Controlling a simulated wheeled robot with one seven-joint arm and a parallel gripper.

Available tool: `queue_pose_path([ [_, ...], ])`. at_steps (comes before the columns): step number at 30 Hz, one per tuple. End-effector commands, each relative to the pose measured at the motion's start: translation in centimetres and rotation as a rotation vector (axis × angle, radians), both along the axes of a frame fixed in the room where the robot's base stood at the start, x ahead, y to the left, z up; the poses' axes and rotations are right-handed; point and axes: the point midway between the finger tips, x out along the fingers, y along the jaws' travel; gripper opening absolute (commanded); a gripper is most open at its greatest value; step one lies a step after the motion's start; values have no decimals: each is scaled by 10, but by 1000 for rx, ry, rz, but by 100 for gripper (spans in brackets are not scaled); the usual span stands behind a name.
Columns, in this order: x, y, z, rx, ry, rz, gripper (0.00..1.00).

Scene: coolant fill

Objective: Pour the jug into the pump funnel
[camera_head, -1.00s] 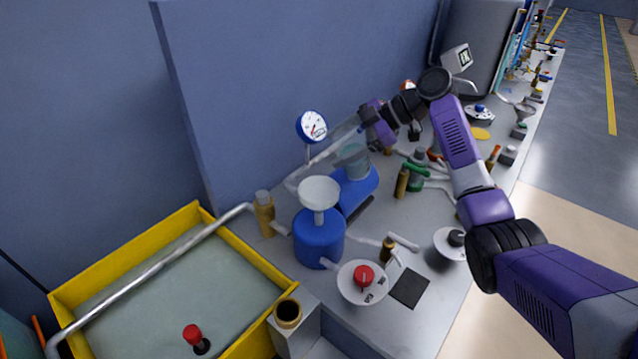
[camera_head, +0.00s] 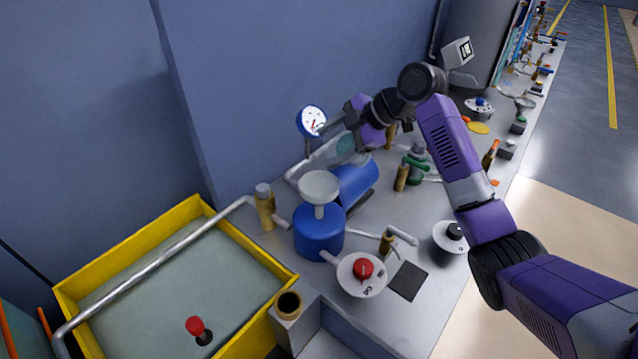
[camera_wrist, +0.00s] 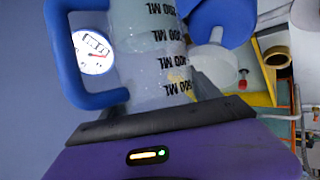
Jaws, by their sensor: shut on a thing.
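My gripper (camera_head: 364,130) is shut on the jug, a clear measuring jug (camera_wrist: 150,55) with a blue handle (camera_wrist: 62,60) and black ML marks. The marks read upside down in the wrist view. In the head view the jug (camera_head: 346,147) shows as a pale teal shape, partly hidden by my gripper and hard to make out. The pump (camera_head: 319,232) is a blue body with a pale grey funnel (camera_head: 319,187) on top. The jug is above and behind the funnel, apart from it. The funnel also shows in the wrist view (camera_wrist: 215,62). No stream of liquid shows.
A blue cylinder (camera_head: 357,183) lies behind the pump, below the jug. A dial gauge (camera_head: 312,121) stands close left of my gripper. A pipe (camera_head: 290,178), brass fittings and a red-knobbed dial (camera_head: 362,274) surround the pump. A yellow-rimmed tray (camera_head: 250,263) is at left.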

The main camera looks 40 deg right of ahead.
Motion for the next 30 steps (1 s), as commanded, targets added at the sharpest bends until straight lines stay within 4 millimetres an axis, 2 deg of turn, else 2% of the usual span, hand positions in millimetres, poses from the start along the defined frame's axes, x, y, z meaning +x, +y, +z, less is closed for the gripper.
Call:
queue_pose_path([
  [30,0,2,4,-93,-21,-1,3],
])
